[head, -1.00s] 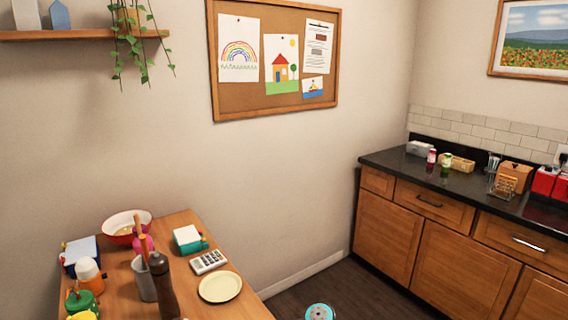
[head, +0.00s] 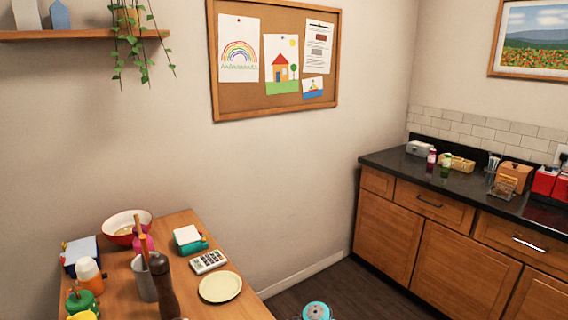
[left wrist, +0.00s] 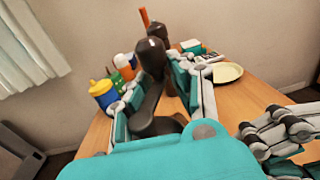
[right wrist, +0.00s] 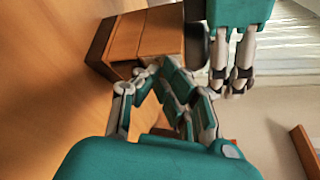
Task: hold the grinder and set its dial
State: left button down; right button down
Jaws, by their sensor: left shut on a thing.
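The grinder (head: 162,287) is a tall dark brown mill with a rounded top, upright at the near part of the wooden table in the head view. It also shows in the left wrist view (left wrist: 151,62). My left gripper (left wrist: 166,88) has a finger on each side of it and is shut on its body. My right gripper (right wrist: 163,80) has its fingers close together in the right wrist view. I cannot tell whether they meet. The dial cannot be made out.
On the table (head: 235,308) a grey cup (head: 143,281) with a wooden-handled tool stands close beside the grinder. A cream plate (head: 220,287), a calculator (head: 208,262), a red-rimmed bowl (head: 127,226) and several bottles stand around. The table's right front is bare.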

pick_arm(q)
jog(key=shift+d, duration=0.1)
pick_arm(e)
jog(key=shift+a+r, duration=0.1)
jog(key=shift+r, duration=0.15)
jog(key=shift+a+r, duration=0.15)
jog(key=shift+r, duration=0.15)
jog(key=shift+w+a+r, duration=0.1)
jog(key=shift+w+r, duration=0.05)
jog(key=shift+w, duration=0.05)
dwell(0.4)
jog(key=w+d, duration=0.4)
jog(key=shift+d+r, duration=0.2)
jog(key=shift+d, duration=0.2)
dwell(0.4)
